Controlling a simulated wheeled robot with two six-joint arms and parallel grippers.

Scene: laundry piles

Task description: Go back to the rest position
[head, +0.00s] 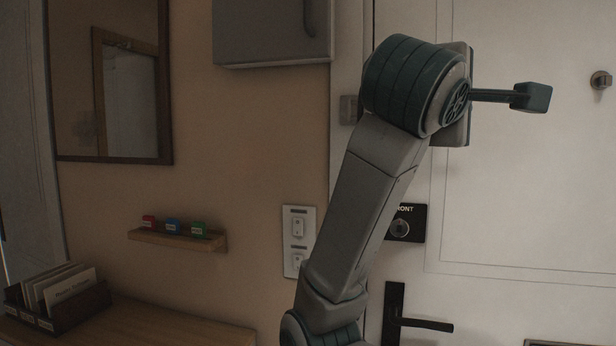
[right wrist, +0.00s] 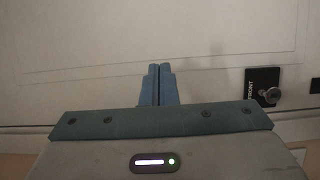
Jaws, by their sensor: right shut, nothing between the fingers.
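My right arm rises from the bottom middle of the head view, in front of the wall and the door's left edge. My right gripper (head: 532,97) is at its upper end, in front of the white door (head: 530,190), with its fingers pointing right. In the right wrist view the right gripper's two blue fingers (right wrist: 159,72) are shut together with nothing between them. The door surface (right wrist: 90,42) fills the view behind them. My left gripper is not in view.
A black lock plate marked FRONT (head: 409,210) and a black door handle (head: 425,325) are partly near my arm. A grey cabinet (head: 270,35) hangs above. Light switches (head: 298,240), a small shelf (head: 175,238), a mirror (head: 110,85) and a letter holder (head: 62,305) are left.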

